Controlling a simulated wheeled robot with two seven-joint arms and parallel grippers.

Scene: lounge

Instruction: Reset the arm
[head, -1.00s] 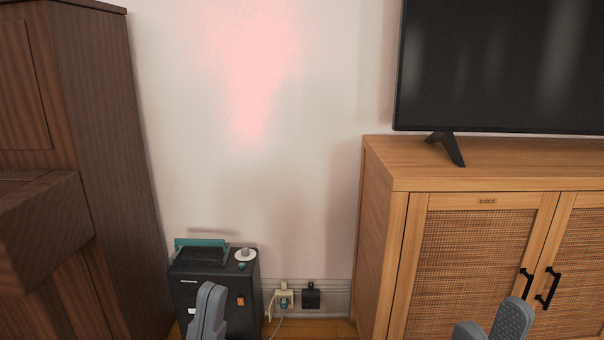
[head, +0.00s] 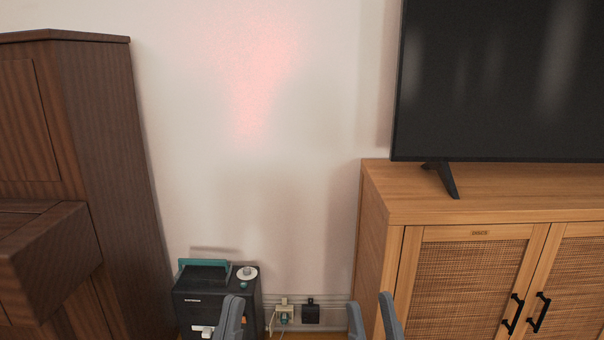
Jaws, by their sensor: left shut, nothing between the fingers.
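My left gripper (head: 230,312) shows at the bottom edge, its fingers together and nothing between them. It stands in front of the black box with a teal handle and covers part of its front. My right gripper (head: 372,316) is at the bottom edge, right of the wall sockets. Its two fingers stand apart with an empty gap, in front of the cabinet's left side. The arms behind both grippers are below the picture.
The black box (head: 188,292) stands by the wall near the socket and plug (head: 284,311). A dark wooden piece of furniture (head: 100,130) is at left. A wooden cabinet (head: 400,205) with a television (head: 500,90) is at right. Bare wall lies between.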

